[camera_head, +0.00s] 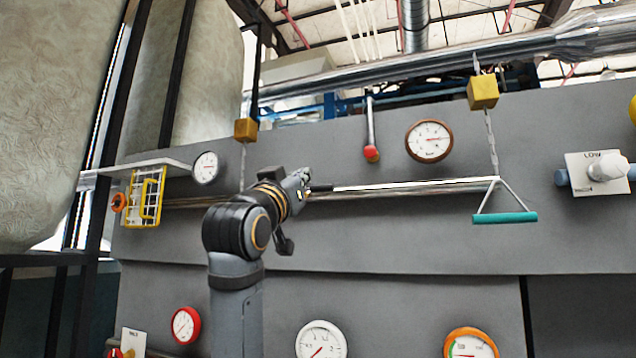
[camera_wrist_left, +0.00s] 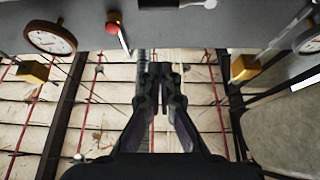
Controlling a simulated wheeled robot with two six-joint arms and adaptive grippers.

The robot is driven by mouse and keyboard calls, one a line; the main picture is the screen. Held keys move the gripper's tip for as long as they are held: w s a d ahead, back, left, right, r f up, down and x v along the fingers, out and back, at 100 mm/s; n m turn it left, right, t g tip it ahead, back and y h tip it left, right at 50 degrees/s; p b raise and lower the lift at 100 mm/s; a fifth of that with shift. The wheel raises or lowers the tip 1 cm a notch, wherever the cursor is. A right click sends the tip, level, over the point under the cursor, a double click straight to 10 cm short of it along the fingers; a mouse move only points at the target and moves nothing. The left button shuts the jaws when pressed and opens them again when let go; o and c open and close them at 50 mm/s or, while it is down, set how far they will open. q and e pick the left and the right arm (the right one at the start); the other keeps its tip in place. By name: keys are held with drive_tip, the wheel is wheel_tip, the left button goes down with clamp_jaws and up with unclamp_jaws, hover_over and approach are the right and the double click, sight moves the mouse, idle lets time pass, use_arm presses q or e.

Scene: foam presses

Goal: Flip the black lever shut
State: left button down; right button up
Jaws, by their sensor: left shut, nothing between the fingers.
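A short black piece, which looks like the black lever (camera_head: 321,188), sticks out along the horizontal silver pipe just right of my left gripper. My gripper and wrist cover what lies behind them, so its full shape and angle are hidden. My left gripper (camera_head: 303,181) is in front of the grey panel at the pipe; I cannot tell if it touches the lever. In the left wrist view the fingers (camera_wrist_left: 160,69) are close together with nothing between them. My right gripper does not show.
A red-knobbed lever (camera_head: 371,153) and a brown-rimmed gauge (camera_head: 429,141) are above the pipe. A teal pull handle (camera_head: 504,217) hangs on a chain to the right. A yellow wire cage (camera_head: 146,197) is at left.

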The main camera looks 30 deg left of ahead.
use_arm(q)
wheel_tip(320, 180, up, 6)
drive_tip(key=p, duration=0.8)
hover_over(314, 189)
drive_tip(key=s+d, duration=0.2)
drive_tip(key=f, duration=0.5)
drive_tip(key=shift+w, duration=0.3)
drive_tip(key=shift+d, duration=0.15)
